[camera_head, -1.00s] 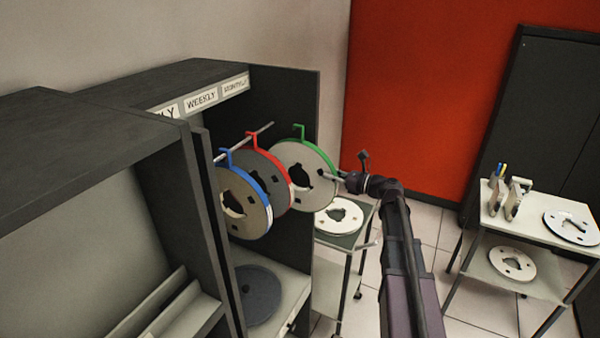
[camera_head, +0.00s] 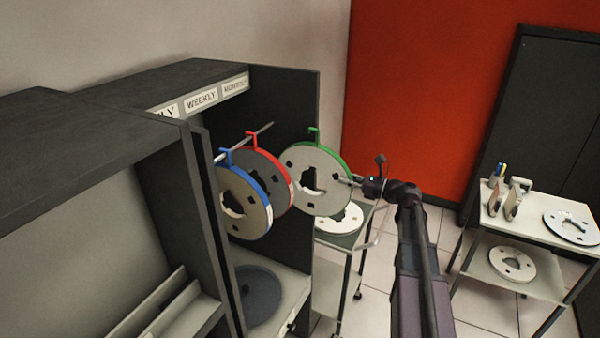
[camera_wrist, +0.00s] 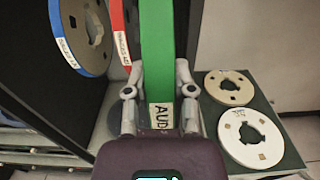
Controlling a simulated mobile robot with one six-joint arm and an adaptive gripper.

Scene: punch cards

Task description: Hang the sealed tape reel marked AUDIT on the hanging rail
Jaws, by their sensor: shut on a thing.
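The green-rimmed reel (camera_head: 330,198) has a green hook on top, and its band shows a label beginning "AUD" in the wrist view (camera_wrist: 158,45). My gripper (camera_head: 352,181) is shut on its right edge; in the wrist view both fingers (camera_wrist: 159,80) flank the green band. The reel hangs upright in the air. The hanging rail (camera_head: 262,130) ends to the left of its hook, and the hook looks apart from it. A red reel (camera_head: 281,190) and a blue reel (camera_head: 247,205) hang from the rail by their hooks.
The dark cabinet (camera_head: 285,85) encloses the rail, with WEEKLY (camera_head: 202,100) among its shelf labels. A dark disc (camera_head: 258,290) lies below. A small cart with a white reel (camera_head: 345,219) stands below the green reel. Another cart (camera_head: 535,222) with reels stands right.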

